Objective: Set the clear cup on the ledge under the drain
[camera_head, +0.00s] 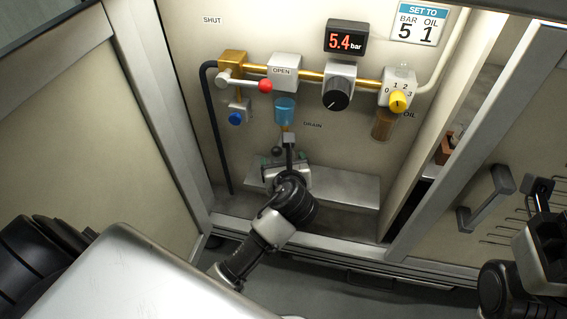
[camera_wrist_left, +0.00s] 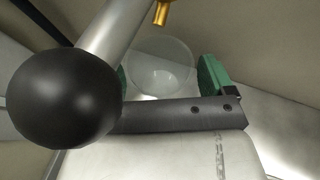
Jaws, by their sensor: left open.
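The clear cup (camera_wrist_left: 162,66) shows in the left wrist view between the green finger pads of my left gripper (camera_wrist_left: 168,82). The pads stand apart on either side of it. In the head view my left gripper (camera_head: 285,163) is open over the ledge (camera_head: 346,190), and the cup is hard to make out there. The brass drain outlet (camera_wrist_left: 161,12) is above the cup in the wrist view. The cup's base is partly hidden, so its contact with the ledge is unclear. My right gripper (camera_head: 543,215) is partly in view at the right edge.
A black ball knob (camera_wrist_left: 65,95) on a metal rod is close to my left gripper. The blue filter bowl (camera_head: 285,110) and an amber oil bowl (camera_head: 383,125) hang on the panel. The ledge is bare to the right. A door handle (camera_head: 487,200) juts out at right.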

